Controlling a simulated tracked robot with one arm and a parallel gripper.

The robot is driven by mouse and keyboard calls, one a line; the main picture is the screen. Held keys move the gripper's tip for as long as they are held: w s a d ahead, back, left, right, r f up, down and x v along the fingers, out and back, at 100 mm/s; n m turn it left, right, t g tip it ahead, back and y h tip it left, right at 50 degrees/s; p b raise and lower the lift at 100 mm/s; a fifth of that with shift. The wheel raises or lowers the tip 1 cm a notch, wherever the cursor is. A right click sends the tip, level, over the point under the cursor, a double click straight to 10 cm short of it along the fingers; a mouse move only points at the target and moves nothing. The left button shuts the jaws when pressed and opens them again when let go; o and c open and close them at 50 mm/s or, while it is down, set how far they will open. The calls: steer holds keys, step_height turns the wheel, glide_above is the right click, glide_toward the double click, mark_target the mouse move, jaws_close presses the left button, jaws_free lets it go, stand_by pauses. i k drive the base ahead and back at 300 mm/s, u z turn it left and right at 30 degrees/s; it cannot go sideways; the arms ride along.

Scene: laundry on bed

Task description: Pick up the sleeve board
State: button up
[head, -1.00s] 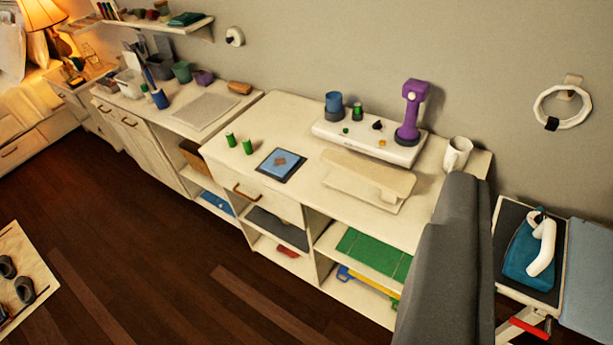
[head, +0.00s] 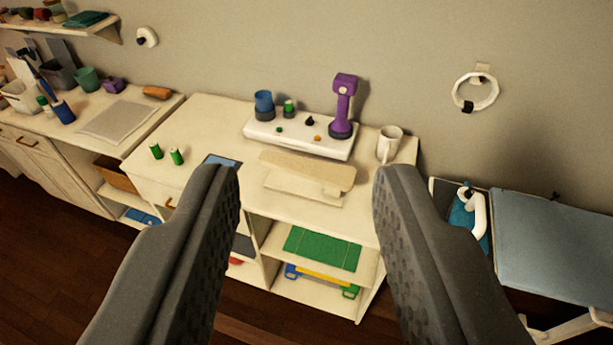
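The sleeve board (head: 308,172) is a cream, elongated padded board raised on a flat base. It lies on top of the white cabinet, in front of a white tray. My gripper (head: 307,190) is open, its two dark grey textured fingers wide apart at the left and right of the view. Nothing is between the fingers. The sleeve board shows in the gap beyond them, apart from both.
Behind the board, the white tray (head: 285,141) holds a purple device (head: 343,108) and a blue cup. A white mug (head: 389,144) stands to the right. An ironing board (head: 560,245) is at the far right.

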mark_target(327, 183)
steer(key=i, duration=0.95)
steer(key=z, duration=0.05)
